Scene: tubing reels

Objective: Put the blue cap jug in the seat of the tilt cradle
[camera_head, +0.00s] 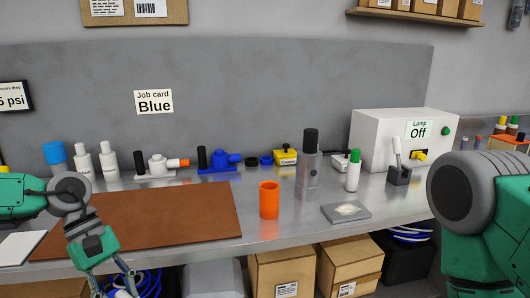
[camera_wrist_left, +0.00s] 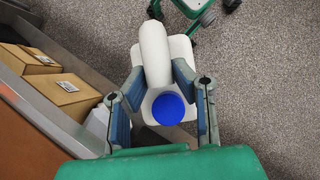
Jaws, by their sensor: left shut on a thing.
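My left gripper (camera_wrist_left: 162,100) is shut on the blue cap jug, a white jug (camera_wrist_left: 180,50) with a round blue cap (camera_wrist_left: 168,108) and a thick white handle. The wrist view shows the jug between the fingers, above the speckled floor. In the head view my left gripper (camera_head: 112,284) is at the bottom left, in front of the bench edge, and the jug is mostly cut off. I cannot make out the tilt cradle in either view. My right arm is at the right, but its gripper is out of view.
The bench holds a brown mat (camera_head: 150,222), an orange cup (camera_head: 269,200), a grey cylinder with a black top (camera_head: 309,170), a green-capped bottle (camera_head: 353,172) and a lamp box (camera_head: 385,135). Cardboard boxes (camera_head: 283,272) stand below. A blue-topped container (camera_head: 55,155) stands at far left.

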